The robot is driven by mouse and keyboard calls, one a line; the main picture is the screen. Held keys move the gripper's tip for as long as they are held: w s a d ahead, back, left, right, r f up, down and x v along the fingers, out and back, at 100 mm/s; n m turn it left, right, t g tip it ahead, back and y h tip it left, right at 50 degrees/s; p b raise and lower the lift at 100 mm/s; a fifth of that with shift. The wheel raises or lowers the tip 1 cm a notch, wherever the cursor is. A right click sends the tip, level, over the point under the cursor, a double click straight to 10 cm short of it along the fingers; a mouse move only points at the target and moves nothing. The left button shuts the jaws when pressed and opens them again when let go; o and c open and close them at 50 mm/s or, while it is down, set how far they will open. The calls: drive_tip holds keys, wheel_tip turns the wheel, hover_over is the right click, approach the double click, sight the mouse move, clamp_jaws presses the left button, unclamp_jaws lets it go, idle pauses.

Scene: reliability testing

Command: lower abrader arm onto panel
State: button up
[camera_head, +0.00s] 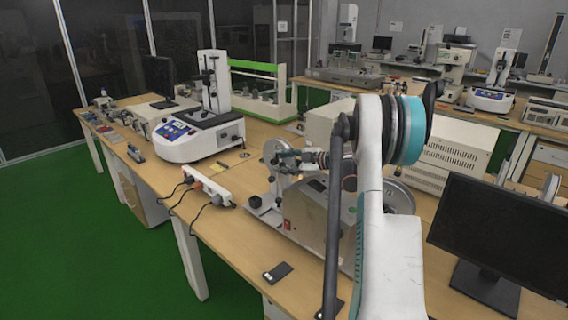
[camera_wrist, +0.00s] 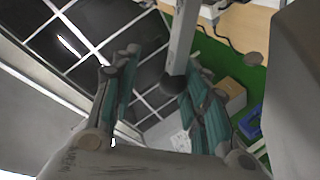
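The abrader is a beige machine (camera_head: 315,222) on the bench, partly hidden behind my arm. A round metal disc (camera_head: 276,150) stands at its left, and another disc (camera_head: 400,198) shows to the right of my arm. My gripper (camera_head: 284,161) is beside the left disc, small and partly merged with it in the head view. In the wrist view my gripper (camera_wrist: 162,58) has its two teal-and-grey fingers apart. A grey bar (camera_wrist: 182,38) ending in a dark round knob (camera_wrist: 175,85) shows between them, nearer the right finger. I cannot tell which part is the panel.
A white power strip (camera_head: 208,186) with cables lies left of the abrader. A dark phone-like object (camera_head: 278,272) lies at the bench's front edge. A white tester (camera_head: 200,135) stands farther back; a black monitor (camera_head: 500,232) stands at right.

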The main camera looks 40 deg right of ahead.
wheel_tip(320, 180, up, 10)
idle(0.6)
idle(0.4)
